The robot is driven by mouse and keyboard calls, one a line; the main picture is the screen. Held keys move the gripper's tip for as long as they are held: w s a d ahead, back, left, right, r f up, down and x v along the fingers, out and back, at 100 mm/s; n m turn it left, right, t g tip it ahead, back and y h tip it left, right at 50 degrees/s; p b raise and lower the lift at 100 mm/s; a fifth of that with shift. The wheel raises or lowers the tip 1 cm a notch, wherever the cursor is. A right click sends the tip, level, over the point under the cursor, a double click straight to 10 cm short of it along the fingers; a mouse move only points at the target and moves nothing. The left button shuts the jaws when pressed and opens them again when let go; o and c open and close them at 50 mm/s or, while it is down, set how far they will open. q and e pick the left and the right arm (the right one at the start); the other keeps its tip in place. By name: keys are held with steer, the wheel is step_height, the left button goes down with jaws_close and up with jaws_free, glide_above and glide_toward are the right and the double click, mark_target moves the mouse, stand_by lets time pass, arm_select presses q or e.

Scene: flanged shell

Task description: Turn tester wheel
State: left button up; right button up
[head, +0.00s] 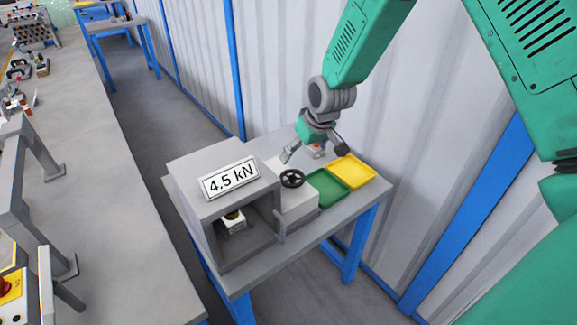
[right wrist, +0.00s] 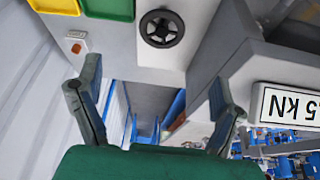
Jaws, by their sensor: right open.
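The tester wheel (head: 292,178) is a small black spoked handwheel lying flat on the pale block of the tester. The tester's grey open-fronted box (head: 192,188) carries a "4.5 kN" display (head: 231,178). A small white block with a dark and yellow top (head: 233,222) sits inside the box. My right gripper (head: 313,153) is open and empty, its fingers spread, behind the wheel in the head view. In the right wrist view the wheel (right wrist: 161,29) lies beyond the gap between the open fingers, apart from them. My left gripper is not in view.
A green tray (head: 327,187) and a yellow tray (head: 352,171) stand right of the wheel on the grey table (head: 312,237). A red button (right wrist: 76,48) is near the trays. A corrugated wall stands behind. A long grey bench (head: 85,130) runs along the left.

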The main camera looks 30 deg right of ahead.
mark_target(292, 176)
steer(key=p+x, duration=0.1)
steer(key=x, duration=1.2)
steer(key=shift+r, duration=0.1)
steer(key=shift+s, duration=0.1)
steer(key=c, duration=1.2)
steer(key=shift+n+b, duration=0.45)
steer(key=shift+n, duration=0.05)
steer(key=shift+n+y, duration=0.3)
steer(key=shift+y, duration=0.1)
